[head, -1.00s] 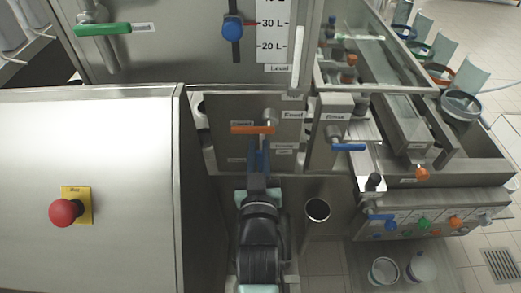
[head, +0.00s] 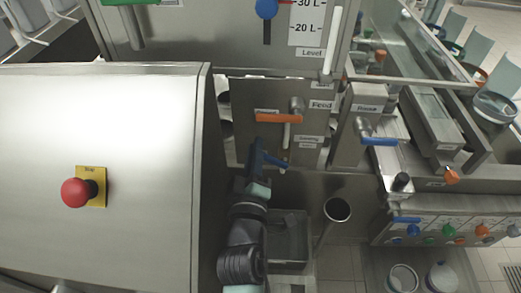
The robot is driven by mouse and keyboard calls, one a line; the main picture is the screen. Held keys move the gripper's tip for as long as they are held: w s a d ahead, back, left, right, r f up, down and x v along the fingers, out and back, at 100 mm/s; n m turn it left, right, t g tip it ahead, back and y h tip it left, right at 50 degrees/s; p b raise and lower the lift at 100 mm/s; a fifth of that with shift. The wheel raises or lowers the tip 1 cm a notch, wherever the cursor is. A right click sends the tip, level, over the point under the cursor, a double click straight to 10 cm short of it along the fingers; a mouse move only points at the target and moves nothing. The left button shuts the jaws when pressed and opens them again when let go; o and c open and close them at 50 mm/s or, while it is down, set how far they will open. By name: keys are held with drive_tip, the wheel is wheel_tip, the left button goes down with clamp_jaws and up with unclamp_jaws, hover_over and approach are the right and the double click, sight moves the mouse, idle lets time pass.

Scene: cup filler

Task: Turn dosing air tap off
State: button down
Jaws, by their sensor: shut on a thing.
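My gripper (head: 262,152), with dark blue fingers, is below the orange Feed handle (head: 278,118) on the steel panel and apart from it. It is shut on a small blue handle (head: 276,162) that shows as a slanting bar beside the fingers. This looks like the dosing air tap. The fingers hide part of it, and I cannot read its exact angle. A small label (head: 308,139) right of it is too blurred to read surely. My dark arm comes up from the bottom edge.
A blue Rinse handle (head: 379,142) points right on the neighbouring box. A steel cabinet (head: 110,130) with a red stop button (head: 76,192) stands close on the left. An open steel tube (head: 337,210) stands right of my arm. Several coloured taps line the lower right.

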drive_tip(key=shift+a+f+n+b, duration=0.25)
drive_tip(key=shift+f+n, duration=0.45)
drive_tip(key=shift+n, duration=0.35)
drive_tip(key=shift+a+f+n+b, duration=0.1)
drive_tip(key=shift+f+n+b, duration=0.25)
drive_tip(key=shift+f+n, duration=0.55)
drive_tip(key=shift+a+f+n+b, duration=0.25)
drive_tip(key=shift+f+n, duration=0.2)
drive_tip(key=shift+n, duration=0.8)
drive_tip(key=c, duration=0.8)
unclamp_jaws()
drive_tip(key=s+b, duration=0.3)
drive_tip(key=s, duration=1)
